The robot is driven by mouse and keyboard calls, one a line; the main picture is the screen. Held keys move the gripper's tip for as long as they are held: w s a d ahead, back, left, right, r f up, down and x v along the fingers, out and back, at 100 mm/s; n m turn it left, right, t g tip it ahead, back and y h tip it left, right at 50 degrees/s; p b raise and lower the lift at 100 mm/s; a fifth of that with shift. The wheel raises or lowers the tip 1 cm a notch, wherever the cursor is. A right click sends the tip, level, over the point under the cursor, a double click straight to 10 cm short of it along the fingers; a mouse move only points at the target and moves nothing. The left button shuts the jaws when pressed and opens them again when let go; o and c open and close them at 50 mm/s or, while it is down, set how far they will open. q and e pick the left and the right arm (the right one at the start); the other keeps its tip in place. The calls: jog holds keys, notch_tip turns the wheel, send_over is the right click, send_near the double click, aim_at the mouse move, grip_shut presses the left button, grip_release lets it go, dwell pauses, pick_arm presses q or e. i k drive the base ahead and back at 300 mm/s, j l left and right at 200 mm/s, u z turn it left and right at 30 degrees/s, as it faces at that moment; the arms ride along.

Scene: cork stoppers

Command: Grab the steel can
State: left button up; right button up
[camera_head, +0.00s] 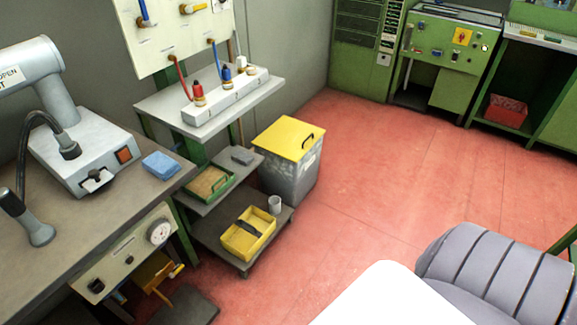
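A small grey can (274,204) stands upright on the low shelf (246,267), just right of a yellow tray (248,234). It looks like the steel can. It is small in the view, and its contents cannot be made out. Neither of my grippers shows in the head view.
A grey bin with a yellow lid (289,138) stands just behind the shelf. A bench with a grey machine (85,150) is at left. Green cabinets line the back. A grey ribbed object (500,270) is at lower right. The red floor (390,170) in the middle is clear.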

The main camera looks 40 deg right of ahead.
aim_at(275, 201)
jog(key=z, duration=1.15)
jog(key=i+l+u, duration=0.1)
jog(key=i+l, duration=0.2)
jog(key=l, duration=0.15)
jog(key=i+l+u, duration=0.1)
jog(key=i+l, duration=0.2)
jog(key=l, duration=0.15)
